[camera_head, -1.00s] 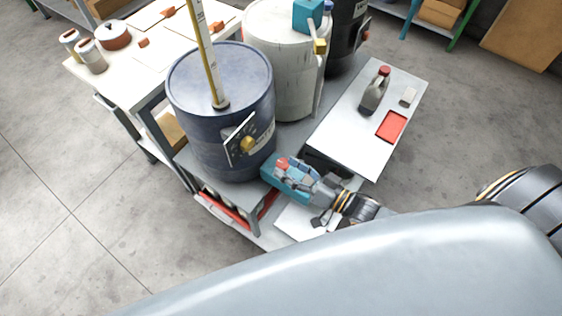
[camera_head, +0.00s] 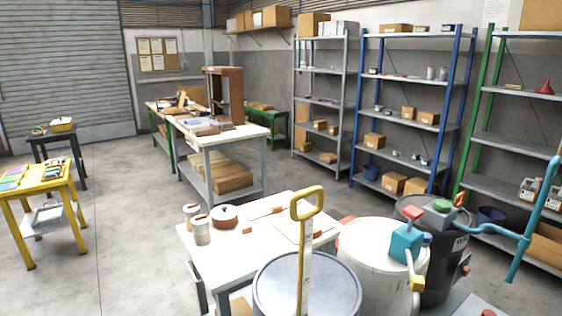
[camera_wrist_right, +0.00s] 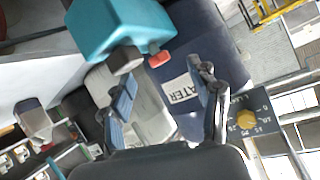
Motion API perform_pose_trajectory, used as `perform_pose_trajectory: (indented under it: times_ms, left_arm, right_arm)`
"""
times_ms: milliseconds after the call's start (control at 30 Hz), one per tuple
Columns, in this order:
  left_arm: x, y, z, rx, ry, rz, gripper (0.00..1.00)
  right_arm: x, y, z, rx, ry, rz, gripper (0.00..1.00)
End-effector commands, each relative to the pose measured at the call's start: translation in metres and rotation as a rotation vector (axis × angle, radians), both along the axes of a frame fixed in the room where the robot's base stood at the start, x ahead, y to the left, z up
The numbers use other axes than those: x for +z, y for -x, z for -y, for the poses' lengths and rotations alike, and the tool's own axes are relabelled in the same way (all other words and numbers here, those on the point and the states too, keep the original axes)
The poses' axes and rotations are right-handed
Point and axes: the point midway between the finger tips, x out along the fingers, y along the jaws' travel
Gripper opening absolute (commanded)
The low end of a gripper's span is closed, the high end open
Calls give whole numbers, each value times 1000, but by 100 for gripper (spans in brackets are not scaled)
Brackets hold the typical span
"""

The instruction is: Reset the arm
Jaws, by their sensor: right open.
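In the right wrist view my right gripper (camera_wrist_right: 168,80) is open, with one finger on each side of the picture's middle. A teal object (camera_wrist_right: 118,28) with a red button-like part (camera_wrist_right: 161,58) lies just beyond the left finger. I cannot tell whether it touches the finger. A pale grey piece (camera_wrist_right: 150,115) shows between the fingers, and its link to the teal object is unclear. A dark blue drum (camera_wrist_right: 188,60) with a white label lies behind them. Neither gripper shows in the head view now.
The blue drum (camera_head: 306,290), a white drum (camera_head: 380,268) and a dark drum (camera_head: 445,262) stand at the front right. A white table (camera_head: 222,262) with cans is beside them. Shelves (camera_head: 405,85) line the back wall. Open floor (camera_head: 130,220) lies left. A dial panel (camera_wrist_right: 262,128) is right of the gripper.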

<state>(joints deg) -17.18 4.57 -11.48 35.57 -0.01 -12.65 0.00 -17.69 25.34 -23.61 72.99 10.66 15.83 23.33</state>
Motion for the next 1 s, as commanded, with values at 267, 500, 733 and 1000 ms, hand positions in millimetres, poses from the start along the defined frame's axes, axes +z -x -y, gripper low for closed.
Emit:
perform_pose_trajectory:
  times_ms: [267,500,733,1000]
  left_arm:
    - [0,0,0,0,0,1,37]
    - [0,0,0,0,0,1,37]
    - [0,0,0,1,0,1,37]
    - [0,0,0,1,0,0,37]
  right_arm:
    - [-139,109,29,-39,280,-406,61]
    - [-206,231,17,33,410,-744,61]
    - [-223,294,3,96,447,-903,61]
    - [-224,301,1,104,451,-921,61]
